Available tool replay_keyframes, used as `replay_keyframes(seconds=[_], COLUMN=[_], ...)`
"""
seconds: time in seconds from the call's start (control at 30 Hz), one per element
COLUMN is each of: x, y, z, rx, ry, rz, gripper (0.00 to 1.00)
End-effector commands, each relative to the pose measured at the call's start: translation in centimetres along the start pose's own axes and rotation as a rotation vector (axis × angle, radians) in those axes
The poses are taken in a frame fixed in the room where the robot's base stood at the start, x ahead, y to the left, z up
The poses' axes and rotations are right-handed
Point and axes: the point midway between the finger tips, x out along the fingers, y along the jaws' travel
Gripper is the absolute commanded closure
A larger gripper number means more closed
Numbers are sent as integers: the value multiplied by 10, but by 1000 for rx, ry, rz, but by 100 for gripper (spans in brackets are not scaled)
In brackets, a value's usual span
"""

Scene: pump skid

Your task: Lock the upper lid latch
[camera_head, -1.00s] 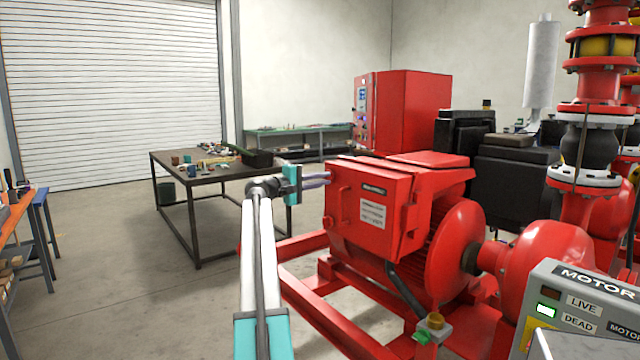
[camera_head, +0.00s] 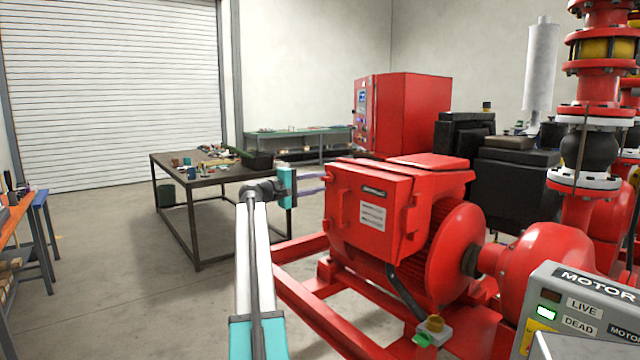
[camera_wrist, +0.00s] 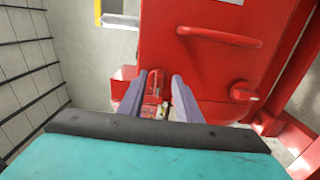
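The red motor box (camera_head: 345,180) has a lid with a vertical handle (camera_head: 342,207) and a white label plate. In the wrist view the lid handle (camera_wrist: 220,37) lies across the top. A small red latch (camera_wrist: 154,88) shows at the lid's edge between my finger tips; it appears to be the upper one, though its exact position is unclear. A round red knob (camera_wrist: 243,91) is farther right along that edge. My gripper (camera_head: 318,183) is beside the box's upper left edge. In the wrist view its lavender fingers (camera_wrist: 165,76) are apart, with no visible grip on the latch.
A dark workbench (camera_head: 215,168) with small items stands behind my arm. The red skid frame (camera_head: 320,315) runs below the box. A grey motor sign panel (camera_head: 585,305) is at the lower right.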

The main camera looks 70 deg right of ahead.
Motion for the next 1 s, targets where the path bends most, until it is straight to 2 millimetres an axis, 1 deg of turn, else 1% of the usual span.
replay_keyframes(seconds=[0.03,0.6,0.8,1.0], x=[-8,-97,-116,-121], y=[0,0,0,1], z=[0,0,-1,-1], rx=[0,1,1,1], ry=[2,3,3,2], rz=[0,0,1,0], gripper=[69,69,69,69])
